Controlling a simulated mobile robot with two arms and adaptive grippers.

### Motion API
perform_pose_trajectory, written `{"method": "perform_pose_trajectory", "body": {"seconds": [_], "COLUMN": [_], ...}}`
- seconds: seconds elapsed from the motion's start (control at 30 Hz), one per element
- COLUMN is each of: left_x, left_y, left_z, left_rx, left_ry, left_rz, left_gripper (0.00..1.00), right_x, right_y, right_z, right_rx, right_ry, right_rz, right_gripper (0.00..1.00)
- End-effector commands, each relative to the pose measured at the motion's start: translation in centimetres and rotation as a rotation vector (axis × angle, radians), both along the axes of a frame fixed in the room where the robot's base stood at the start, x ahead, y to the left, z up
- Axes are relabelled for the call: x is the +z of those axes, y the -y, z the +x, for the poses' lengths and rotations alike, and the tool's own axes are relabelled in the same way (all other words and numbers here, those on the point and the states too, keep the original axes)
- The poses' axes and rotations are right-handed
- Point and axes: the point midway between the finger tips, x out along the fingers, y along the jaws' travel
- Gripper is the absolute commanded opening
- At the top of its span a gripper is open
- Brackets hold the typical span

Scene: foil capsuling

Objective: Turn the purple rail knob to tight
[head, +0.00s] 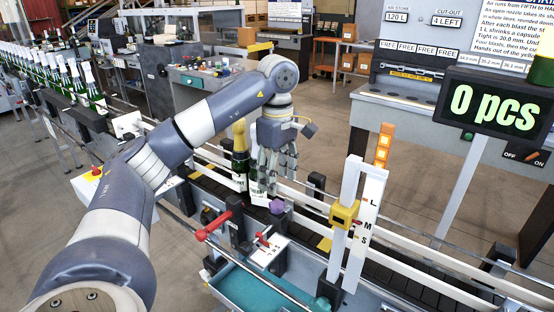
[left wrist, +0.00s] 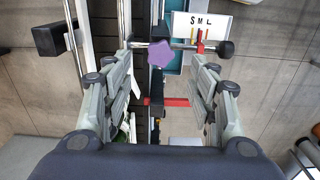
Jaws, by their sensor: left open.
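The purple rail knob (head: 277,206) sits on the near side of the conveyor rail in the head view, just right of and below my left gripper. My left gripper (head: 270,185) points down over the conveyor, beside a green bottle with gold foil (head: 240,160). In the left wrist view the star-shaped purple knob (left wrist: 160,54) lies ahead of my open left fingers (left wrist: 160,70), about midway between them. No contact with the knob shows. The knob's tight mark cannot be read. My right gripper is not in view.
A red lever (head: 213,226) and a small plate with a red pointer (head: 268,250) stand near the knob. A white post with a yellow clamp (head: 345,213) and an L, M, S scale (head: 366,230) stands to the right. A teal tray (head: 250,288) lies in front.

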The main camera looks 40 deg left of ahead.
Motion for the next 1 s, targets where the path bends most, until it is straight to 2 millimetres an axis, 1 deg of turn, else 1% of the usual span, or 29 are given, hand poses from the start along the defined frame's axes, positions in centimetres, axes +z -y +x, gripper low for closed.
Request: {"method": "perform_pose_trajectory", "body": {"seconds": [0.03, 0.2, 0.43, 0.7, 1.0], "left_x": [0.7, 2.4, 4.1, 4.8, 4.8], "left_y": [-0.1, -0.1, -0.1, -0.1, -0.1], "left_z": [0.1, 0.0, 0.0, 0.0, 0.0], "left_rx": [0.003, 0.004, 0.003, 0.003, 0.003], "left_ry": [0.006, 0.005, 0.004, 0.002, 0.001], "left_rz": [0.002, 0.0, 0.0, -0.001, -0.001], "left_gripper": [0.53, 0.53, 0.53, 0.53, 0.53], "right_x": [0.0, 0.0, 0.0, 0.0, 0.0], "right_y": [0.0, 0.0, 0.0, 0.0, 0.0], "right_z": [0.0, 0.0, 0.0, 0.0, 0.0], "right_rx": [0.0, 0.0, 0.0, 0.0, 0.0], "right_ry": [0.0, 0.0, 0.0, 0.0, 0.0], "right_rz": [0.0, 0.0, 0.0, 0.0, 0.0], "right_gripper": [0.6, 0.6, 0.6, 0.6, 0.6]}}
